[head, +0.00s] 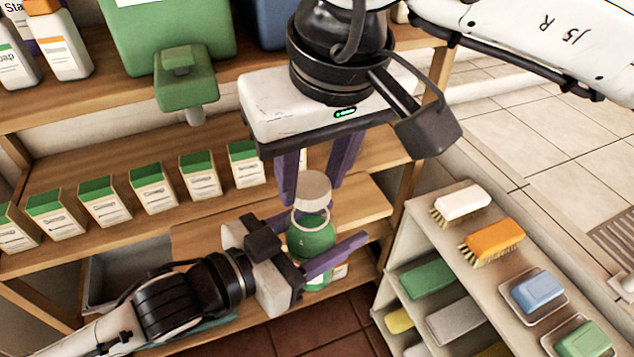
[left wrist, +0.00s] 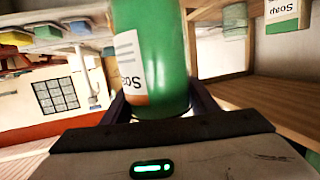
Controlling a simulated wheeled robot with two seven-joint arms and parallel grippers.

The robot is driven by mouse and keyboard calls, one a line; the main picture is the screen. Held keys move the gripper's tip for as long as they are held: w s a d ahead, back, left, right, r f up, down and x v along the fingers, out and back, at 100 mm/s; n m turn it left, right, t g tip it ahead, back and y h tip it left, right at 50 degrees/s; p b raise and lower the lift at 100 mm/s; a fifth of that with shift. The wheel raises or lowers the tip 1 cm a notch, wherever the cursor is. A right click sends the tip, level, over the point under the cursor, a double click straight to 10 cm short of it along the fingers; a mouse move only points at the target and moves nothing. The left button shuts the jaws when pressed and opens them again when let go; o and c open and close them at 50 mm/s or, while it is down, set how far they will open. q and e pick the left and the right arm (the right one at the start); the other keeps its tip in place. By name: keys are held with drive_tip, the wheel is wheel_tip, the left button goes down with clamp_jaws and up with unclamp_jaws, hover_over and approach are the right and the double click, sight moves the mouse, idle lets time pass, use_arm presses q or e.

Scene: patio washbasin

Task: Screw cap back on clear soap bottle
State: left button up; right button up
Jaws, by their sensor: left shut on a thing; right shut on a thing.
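The clear soap bottle (head: 312,240) holds green liquid and stands roughly upright in the head view. Its label and green body fill the middle of the left wrist view (left wrist: 165,60). My left gripper (head: 320,255) is shut on the bottle's body from the left; its fingers flank the bottle in the left wrist view (left wrist: 160,108). The white cap (head: 313,188) is directly above the bottle's neck. I cannot tell whether it touches the neck. My right gripper (head: 310,192) comes from above, its purple fingers shut on the cap.
Wooden shelves hold a row of soap boxes (head: 153,187), a green dispenser (head: 185,75) and white bottles (head: 62,45). A rack at the right carries brushes (head: 492,238) and soap dishes (head: 537,295). Tiled floor (head: 310,325) shows below.

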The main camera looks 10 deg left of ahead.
sight(311, 244)
drive_tip(key=shift+f, duration=0.1)
drive_tip(key=shift+f, duration=0.8)
drive_tip(key=shift+f, duration=0.55)
